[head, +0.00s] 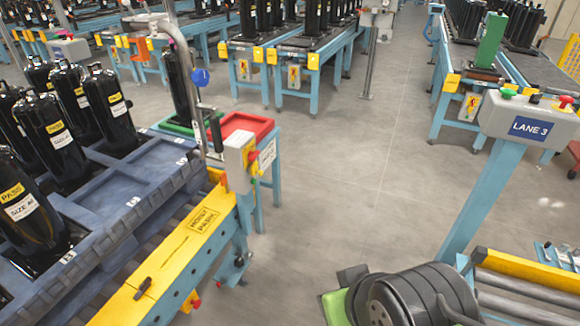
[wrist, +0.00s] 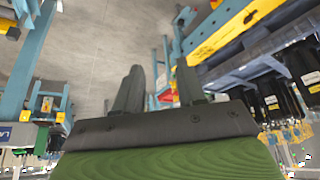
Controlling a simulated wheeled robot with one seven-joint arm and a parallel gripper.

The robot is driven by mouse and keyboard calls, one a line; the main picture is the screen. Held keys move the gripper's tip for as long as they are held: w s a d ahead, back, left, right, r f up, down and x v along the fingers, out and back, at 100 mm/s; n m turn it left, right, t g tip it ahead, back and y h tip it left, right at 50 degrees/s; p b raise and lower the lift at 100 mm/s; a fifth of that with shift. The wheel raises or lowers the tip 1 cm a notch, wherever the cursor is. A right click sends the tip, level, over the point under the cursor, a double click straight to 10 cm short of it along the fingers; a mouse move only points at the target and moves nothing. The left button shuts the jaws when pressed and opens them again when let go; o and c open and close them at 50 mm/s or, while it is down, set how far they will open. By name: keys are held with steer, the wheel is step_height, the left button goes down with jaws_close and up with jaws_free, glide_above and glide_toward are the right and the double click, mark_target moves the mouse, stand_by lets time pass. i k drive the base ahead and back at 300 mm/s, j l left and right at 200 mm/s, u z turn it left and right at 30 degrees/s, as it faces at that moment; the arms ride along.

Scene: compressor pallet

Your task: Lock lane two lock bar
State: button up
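No part is labelled as the lane two lock bar, and I cannot tell for sure which one it is. A small dark handle (head: 143,287) sits on the yellow rail (head: 178,250) marked HOIST PARK along the left lane. The rail also crosses the upper right of the wrist view (wrist: 222,38). My gripper (wrist: 158,82) shows two dark fingers standing apart with nothing between them, so it is open. In the head view its green and dark end shows only partly, at the bottom centre, over the floor and right of the rail, touching nothing visible.
Black cylinders (head: 60,135) stand in a blue pallet (head: 140,205) on the left lane. A control box (head: 240,160), a red tray (head: 245,126) and a hoist post stand at its end. A LANE 3 box (head: 530,120) is at right. The grey aisle between is clear.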

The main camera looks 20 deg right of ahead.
mark_target(255, 168)
steer(key=i+u, duration=0.35)
steer(key=u, duration=0.15)
steer(key=i+l+u, duration=0.2)
steer(key=i+u, duration=0.15)
steer(key=u, duration=0.15)
steer(key=i+l+u, duration=0.25)
steer(key=u, duration=0.25)
steer(key=i+l, duration=0.05)
